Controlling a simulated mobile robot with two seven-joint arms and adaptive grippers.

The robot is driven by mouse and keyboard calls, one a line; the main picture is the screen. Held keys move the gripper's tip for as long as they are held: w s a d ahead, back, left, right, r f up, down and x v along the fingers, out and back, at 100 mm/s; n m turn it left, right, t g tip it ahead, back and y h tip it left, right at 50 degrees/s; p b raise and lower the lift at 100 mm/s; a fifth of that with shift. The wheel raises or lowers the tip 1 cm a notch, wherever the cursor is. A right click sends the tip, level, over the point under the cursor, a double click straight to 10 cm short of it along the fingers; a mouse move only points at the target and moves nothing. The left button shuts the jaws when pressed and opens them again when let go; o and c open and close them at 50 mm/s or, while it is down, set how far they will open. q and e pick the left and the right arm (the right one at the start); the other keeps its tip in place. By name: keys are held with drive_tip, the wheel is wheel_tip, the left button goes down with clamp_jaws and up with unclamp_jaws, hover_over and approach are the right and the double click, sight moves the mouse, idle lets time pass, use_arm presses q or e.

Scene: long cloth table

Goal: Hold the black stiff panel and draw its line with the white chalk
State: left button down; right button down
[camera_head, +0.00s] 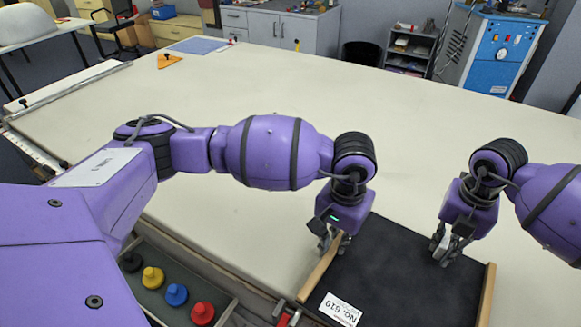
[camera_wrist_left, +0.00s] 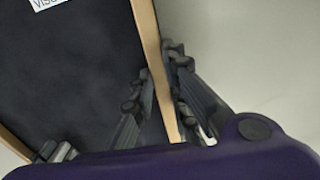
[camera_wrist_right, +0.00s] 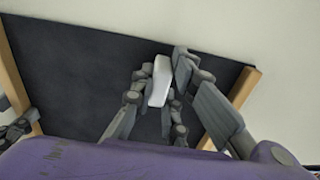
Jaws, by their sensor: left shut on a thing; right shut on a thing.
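The black stiff panel (camera_head: 400,275) lies on the cloth table with wooden strips along its left and right sides; its near part is cut off by the picture's edge. My left gripper (camera_head: 333,244) is shut on the panel's left wooden strip (camera_head: 320,270). In the left wrist view the strip (camera_wrist_left: 152,50) runs between the fingers (camera_wrist_left: 160,85). My right gripper (camera_head: 440,252) is over the panel. In the right wrist view its fingers (camera_wrist_right: 163,80) are shut on the white chalk (camera_wrist_right: 159,80). The chalk is hidden in the head view. No drawn line shows on the panel.
A tray (camera_head: 228,312) with yellow, blue and red knobs (camera_head: 176,294) sits at the near left edge. An orange piece (camera_head: 168,61) and a blue sheet (camera_head: 200,45) lie at the far left. The table's middle and far right are clear.

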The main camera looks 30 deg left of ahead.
sight(417, 315)
drive_tip(key=shift+f, duration=0.25)
drive_tip(key=shift+s, duration=0.1)
drive_tip(key=shift+s+a+r, duration=0.1)
drive_tip(key=shift+s, duration=0.85)
drive_tip(key=shift+s+a, duration=0.2)
drive_tip(key=shift+s, duration=1.35)
drive_tip(key=shift+s+a, duration=0.2)
drive_tip(key=shift+s, duration=1.3)
drive_tip(key=shift+s, duration=0.15)
drive_tip(key=shift+s+a, duration=0.2)
drive_tip(key=shift+s, duration=1.25)
drive_tip(key=shift+s+a, duration=0.15)
drive_tip(key=shift+s, duration=1.25)
drive_tip(key=shift+s, duration=0.1)
drive_tip(key=shift+s+a, duration=0.15)
drive_tip(key=shift+s, duration=0.7)
